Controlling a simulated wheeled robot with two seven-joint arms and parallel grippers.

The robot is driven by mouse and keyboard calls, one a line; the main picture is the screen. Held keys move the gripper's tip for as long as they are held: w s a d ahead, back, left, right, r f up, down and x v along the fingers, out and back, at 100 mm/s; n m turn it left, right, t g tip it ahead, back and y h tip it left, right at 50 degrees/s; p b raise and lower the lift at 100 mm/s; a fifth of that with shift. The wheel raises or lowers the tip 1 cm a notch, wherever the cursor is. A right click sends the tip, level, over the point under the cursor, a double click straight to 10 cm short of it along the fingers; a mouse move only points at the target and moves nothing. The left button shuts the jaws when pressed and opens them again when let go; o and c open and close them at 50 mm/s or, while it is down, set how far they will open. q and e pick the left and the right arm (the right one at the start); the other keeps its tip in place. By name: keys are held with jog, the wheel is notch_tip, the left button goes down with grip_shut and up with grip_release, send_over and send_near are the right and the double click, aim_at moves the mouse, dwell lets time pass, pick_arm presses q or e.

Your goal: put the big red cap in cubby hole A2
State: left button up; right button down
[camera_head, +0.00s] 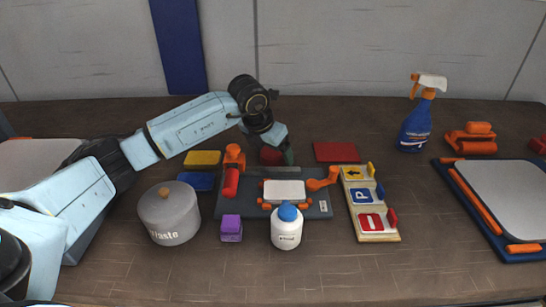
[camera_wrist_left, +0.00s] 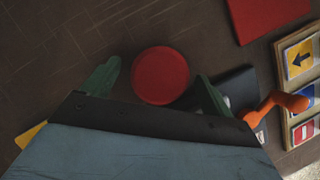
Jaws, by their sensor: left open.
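The big red cap (camera_head: 270,157) is on the brown table behind the dark grey fixture, partly hidden by my left gripper in the head view. In the left wrist view the cap (camera_wrist_left: 160,75) shows as a round red disc between the two green fingers. My left gripper (camera_head: 280,155) is over the cap with its jaws apart; its fingers (camera_wrist_left: 156,82) stand on either side of the cap with gaps visible. Whether the fingertips reach down to the cap's height I cannot tell. My right gripper is not in view. I see no cubby hole marked A2.
The grey fixture (camera_head: 232,211) holds a red cylinder and orange clamps. Nearby are a grey waste pot (camera_head: 169,212), a white bottle (camera_head: 286,232), a purple block (camera_head: 231,229), a sign rack (camera_head: 379,237), a red plate (camera_head: 336,152) and a blue spray bottle (camera_head: 415,126).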

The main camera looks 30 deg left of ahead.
pick_arm(q)
jog(key=shift+c, duration=0.5)
jog(key=c, duration=1)
jog(key=shift+c, duration=0.3)
